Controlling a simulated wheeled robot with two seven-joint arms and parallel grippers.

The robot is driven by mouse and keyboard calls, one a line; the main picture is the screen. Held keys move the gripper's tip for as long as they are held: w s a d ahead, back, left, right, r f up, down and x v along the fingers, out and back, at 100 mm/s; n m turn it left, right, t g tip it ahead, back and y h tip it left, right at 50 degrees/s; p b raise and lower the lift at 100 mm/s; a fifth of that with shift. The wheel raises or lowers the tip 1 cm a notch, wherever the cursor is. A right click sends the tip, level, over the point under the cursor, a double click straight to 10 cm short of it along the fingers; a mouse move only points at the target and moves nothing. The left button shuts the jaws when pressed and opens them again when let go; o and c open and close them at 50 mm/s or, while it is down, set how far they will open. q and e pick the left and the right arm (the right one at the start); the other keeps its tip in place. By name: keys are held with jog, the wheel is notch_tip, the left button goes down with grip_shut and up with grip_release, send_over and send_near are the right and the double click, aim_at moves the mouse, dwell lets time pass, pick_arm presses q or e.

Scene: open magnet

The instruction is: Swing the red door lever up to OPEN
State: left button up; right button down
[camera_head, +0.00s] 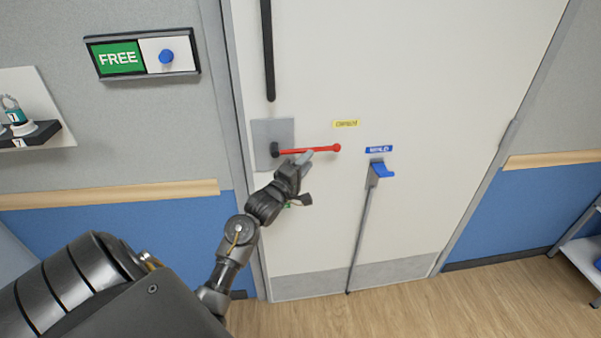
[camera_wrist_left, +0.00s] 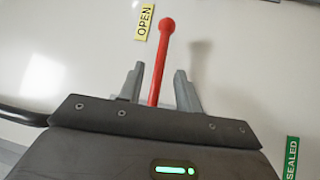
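The red door lever (camera_head: 315,150) sticks out roughly level to the right from a grey plate (camera_head: 272,134) on the white door, ending in a round knob. My left gripper (camera_head: 304,158) is at the middle of the lever, coming from below. In the left wrist view the lever (camera_wrist_left: 164,50) runs between the two fingers of the left gripper (camera_wrist_left: 159,70), with gaps on both sides, so it is open around the lever. A yellow OPEN label (camera_wrist_left: 144,22) lies beside the knob; a green SEALED label (camera_wrist_left: 291,160) is on the other side. My right gripper is not in view.
A blue hook-like handle (camera_head: 382,170) on a long rod stands right of the lever, under a blue label (camera_head: 378,149). A dark vertical bar (camera_head: 268,50) is above the plate. A green FREE sign (camera_head: 118,58) and a small shelf (camera_head: 30,137) are on the left wall.

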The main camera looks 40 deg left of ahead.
pick_arm(q)
jog(key=shift+s+d+f, duration=0.1)
jog(key=shift+s+f, duration=0.05)
jog(key=shift+s, duration=0.7)
jog(key=shift+s+d+f, duration=0.1)
jog(key=shift+s, duration=0.75)
notch_tip(320, 180, down, 22)
jog(key=m+g, duration=0.5)
jog(key=m, duration=0.4)
jog(key=s+d+f+m+g, duration=0.2)
jog(key=s+f, duration=0.2)
jog(key=f, duration=0.5)
jog(key=s+d+f+m+g, duration=0.2)
jog(key=s+d+f, duration=0.15)
jog(key=f, duration=0.65)
jog(key=s+d+f+m+g+h+b, duration=0.1)
jog(key=s+d+f+m+g, duration=0.2)
jog(key=s+f, duration=0.65)
jog(key=s+d+f+m+g, duration=0.2)
jog(key=s+d+f+g, duration=0.1)
jog(key=s+f, duration=0.65)
jog(key=s+d+f+g, duration=0.2)
jog(key=s, duration=0.9)
jog(key=s+d+f+m+g, duration=0.1)
jog(key=s+d+f, duration=0.1)
jog(key=s, duration=1)
jog(key=shift+s+d+f+m+g+b, duration=0.15)
jog(key=shift+s+d+m+g+b, duration=0.15)
jog(key=shift+g, duration=0.1)
